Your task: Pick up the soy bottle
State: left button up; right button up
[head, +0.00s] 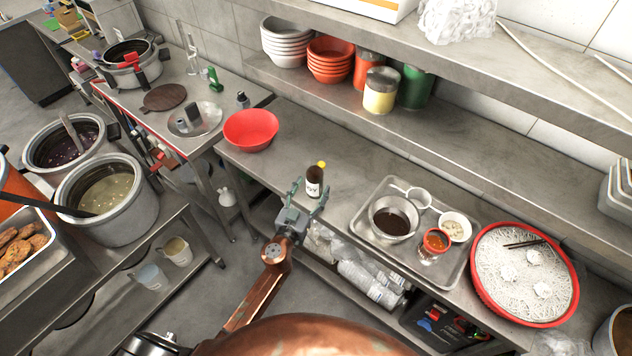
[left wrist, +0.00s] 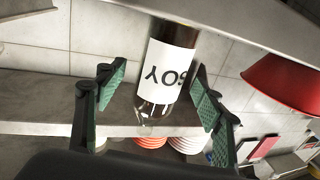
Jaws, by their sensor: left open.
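The soy bottle (head: 315,181) is dark with a yellow cap and a white label. It stands upright near the front edge of the steel counter (head: 345,219). My left gripper (head: 310,190) is open at the bottle, with a finger on either side of it. In the left wrist view the bottle (left wrist: 168,66) shows its label reading SOY between the green-padded fingers of the gripper (left wrist: 155,105). The right finger pad looks close to the bottle, and there is a clear gap at the left one. My right gripper is not in view.
A red bowl (head: 250,130) stands on the counter to the left of the bottle. A metal tray (head: 366,238) with a pot and small bowls is to the right. A shelf (head: 440,124) with stacked bowls and jars runs behind.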

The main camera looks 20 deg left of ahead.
aim_at(312, 188)
pick_arm(q)
jog(key=shift+w+d+f, duration=0.1)
jog(key=shift+w, duration=1.45)
jog(key=shift+c, duration=0.2)
jog(key=c, duration=1.4)
